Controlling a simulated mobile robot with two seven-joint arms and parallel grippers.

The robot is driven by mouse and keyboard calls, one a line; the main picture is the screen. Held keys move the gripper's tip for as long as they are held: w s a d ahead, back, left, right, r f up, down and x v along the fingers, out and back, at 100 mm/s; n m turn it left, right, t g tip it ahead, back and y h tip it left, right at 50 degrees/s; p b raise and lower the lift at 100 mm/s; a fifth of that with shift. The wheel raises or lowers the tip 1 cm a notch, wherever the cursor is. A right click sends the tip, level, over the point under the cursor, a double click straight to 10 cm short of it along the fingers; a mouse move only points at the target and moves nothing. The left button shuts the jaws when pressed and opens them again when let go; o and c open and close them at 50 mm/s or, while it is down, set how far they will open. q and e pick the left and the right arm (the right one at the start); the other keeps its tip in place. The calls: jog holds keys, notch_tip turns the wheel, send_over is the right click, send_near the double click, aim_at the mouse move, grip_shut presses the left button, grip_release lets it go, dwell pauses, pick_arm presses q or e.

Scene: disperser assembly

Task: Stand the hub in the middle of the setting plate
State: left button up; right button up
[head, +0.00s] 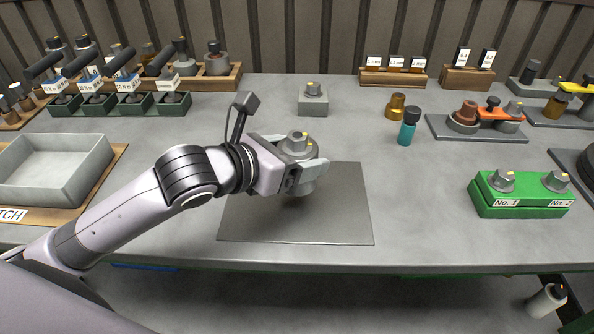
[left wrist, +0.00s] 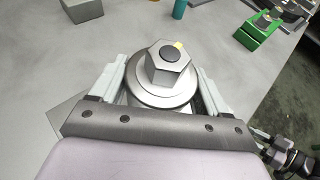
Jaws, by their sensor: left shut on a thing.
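The hub (head: 298,148) is a grey metal part with a round flange and a hexagonal top bearing a small yellow mark. My left gripper (head: 297,165) is shut on it and holds it upright over the setting plate (head: 340,220), a flat grey sheet on the table. In the left wrist view the hub (left wrist: 165,75) sits between the two pale fingers of my left gripper (left wrist: 165,90). The hub's lower end is partly hidden by the fingers; I cannot tell whether it touches the plate.
A grey block with a hex top (head: 313,98) stands behind the plate. A teal bottle (head: 408,128) and a brass part (head: 396,106) are at the back right. A green block (head: 520,200) stands right, a grey tray (head: 55,165) left. The plate's front and right are clear.

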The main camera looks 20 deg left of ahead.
pick_arm(q)
notch_tip(320, 180, down, 2)
jog(key=shift+f, duration=0.45)
jog(key=shift+f+b, duration=0.15)
jog(key=shift+b, duration=0.15)
jog(key=o, duration=1.8)
jog(key=shift+f, duration=0.2)
jog(key=shift+o, duration=0.2)
jog(key=shift+r, duration=0.2)
jog(key=p+v, duration=0.6)
jog(key=v, duration=0.6)
jog(key=shift+p, duration=0.35)
